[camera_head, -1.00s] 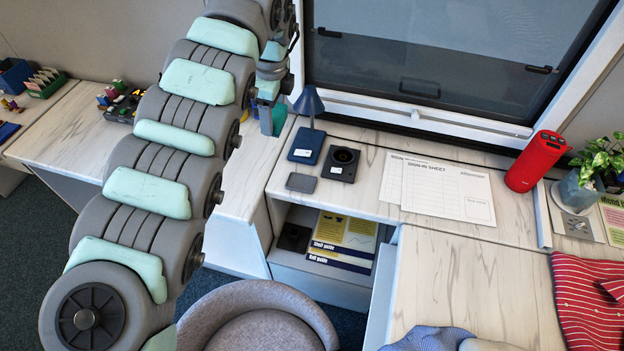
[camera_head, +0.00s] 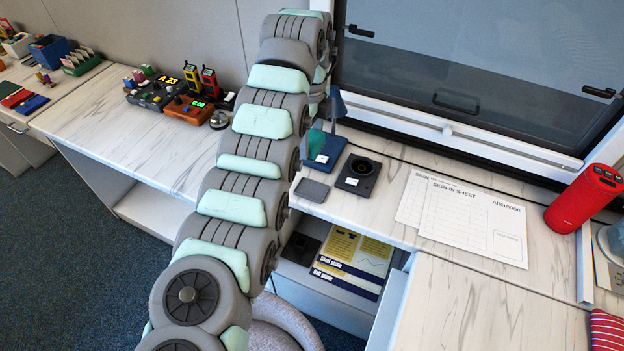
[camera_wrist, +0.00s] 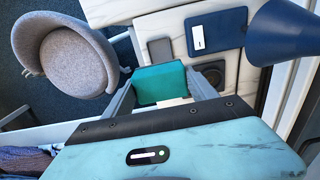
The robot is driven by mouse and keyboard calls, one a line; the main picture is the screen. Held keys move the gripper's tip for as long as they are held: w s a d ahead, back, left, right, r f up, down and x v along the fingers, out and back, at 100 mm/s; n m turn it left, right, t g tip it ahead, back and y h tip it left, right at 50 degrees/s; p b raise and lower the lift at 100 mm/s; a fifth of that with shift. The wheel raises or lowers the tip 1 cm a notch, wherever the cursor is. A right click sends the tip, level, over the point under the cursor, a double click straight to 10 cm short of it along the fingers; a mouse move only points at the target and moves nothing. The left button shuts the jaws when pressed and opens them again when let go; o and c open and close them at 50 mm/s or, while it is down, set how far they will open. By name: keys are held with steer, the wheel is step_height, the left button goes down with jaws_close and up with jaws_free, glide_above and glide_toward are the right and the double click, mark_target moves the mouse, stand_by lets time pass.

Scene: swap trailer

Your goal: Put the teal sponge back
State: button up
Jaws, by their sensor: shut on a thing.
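The teal sponge (camera_wrist: 161,85) is held between the two fingers of my gripper (camera_wrist: 162,92) in the wrist view. In the head view a bit of the sponge (camera_head: 317,143) shows beside my arm, in front of a dark blue flat pad (camera_head: 331,150) with a white label. My arm hides most of the gripper there. The pad also shows in the wrist view (camera_wrist: 230,27), above and right of the sponge. I cannot tell the sponge's exact height above the counter.
A blue lamp (camera_head: 338,106) stands close by the pad. A black device with a round recess (camera_head: 358,176) and a grey slab (camera_head: 312,190) lie on the counter. Sign-in sheets (camera_head: 470,215) and a red speaker (camera_head: 585,199) are to the right. A grey chair (camera_wrist: 65,60) stands below.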

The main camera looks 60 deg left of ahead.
step_height(320, 180, down, 16)
steer(key=p, duration=0.2)
steer(key=shift+r+p, duration=0.25)
steer(key=shift+p, duration=0.1)
steer(key=shift+f, duration=0.1)
steer(key=o, duration=1.2)
steer(key=shift+f, duration=0.1)
step_height(320, 180, up, 11)
steer(key=b, duration=0.3)
steer(key=shift+r, duration=0.7)
